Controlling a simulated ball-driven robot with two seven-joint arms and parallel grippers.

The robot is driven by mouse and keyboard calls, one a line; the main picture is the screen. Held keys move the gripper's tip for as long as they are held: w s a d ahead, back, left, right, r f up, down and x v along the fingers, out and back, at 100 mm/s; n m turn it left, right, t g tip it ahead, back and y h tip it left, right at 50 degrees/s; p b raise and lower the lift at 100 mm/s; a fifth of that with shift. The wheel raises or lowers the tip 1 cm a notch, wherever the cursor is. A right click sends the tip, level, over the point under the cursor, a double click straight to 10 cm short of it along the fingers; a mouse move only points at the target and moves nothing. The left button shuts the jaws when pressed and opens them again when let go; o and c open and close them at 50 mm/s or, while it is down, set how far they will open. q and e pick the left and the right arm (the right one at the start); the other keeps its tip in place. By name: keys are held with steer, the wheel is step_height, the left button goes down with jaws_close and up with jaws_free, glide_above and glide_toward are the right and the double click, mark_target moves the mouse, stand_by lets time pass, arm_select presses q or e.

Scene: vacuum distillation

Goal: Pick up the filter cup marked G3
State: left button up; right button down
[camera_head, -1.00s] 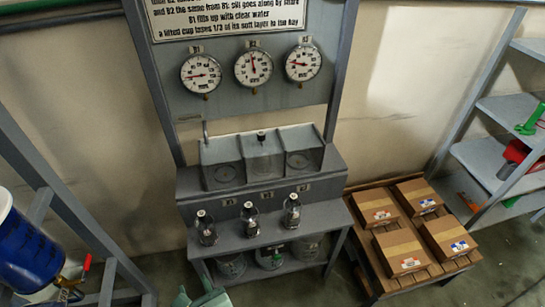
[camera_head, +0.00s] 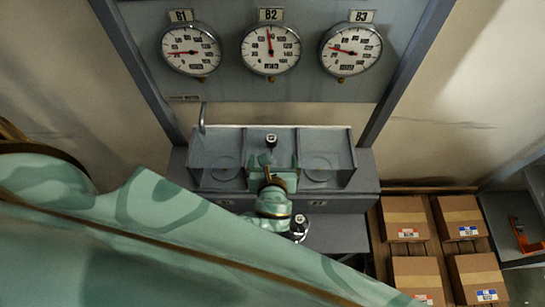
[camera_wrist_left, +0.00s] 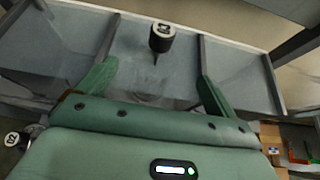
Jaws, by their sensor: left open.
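I cannot read a G3 mark on any cup. In the head view a black-topped knob (camera_head: 271,139) stands in the middle bay of the three-bay tray (camera_head: 345,150). In the left wrist view this knob (camera_wrist_left: 162,38) has a pale label and a thin stem, just beyond the fingers. My left gripper (camera_head: 272,160) is over the middle bay, its fingers (camera_wrist_left: 156,75) apart with nothing between them. A capped cup (camera_head: 298,226) stands on the lower shelf, partly behind my gripper. Another capped top (camera_wrist_left: 12,139) shows at the left wrist view's left edge. My left arm hides the other shelf places.
Three gauges (camera_head: 271,49) hang on the panel behind the tray. A thin bent pipe (camera_head: 202,118) rises at the tray's left. Several cardboard boxes (camera_head: 405,218) lie on a pallet at the right. A shelf (camera_head: 500,215) stands at the far right.

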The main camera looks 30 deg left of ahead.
mark_target(272, 148)
arm_select(q)
steer(key=shift+w+a+f, duration=0.25)
steer(key=shift+w+f, duration=0.1)
steer(key=shift+w, duration=0.2)
steer(key=shift+w+a+f, duration=0.1)
steer(key=shift+w+a, duration=0.1)
steer(key=shift+a, duration=0.1)
steer(key=x, duration=0.5)
steer(key=shift+s, duration=0.2)
steer(key=shift+c, duration=0.8)
jaws_close()
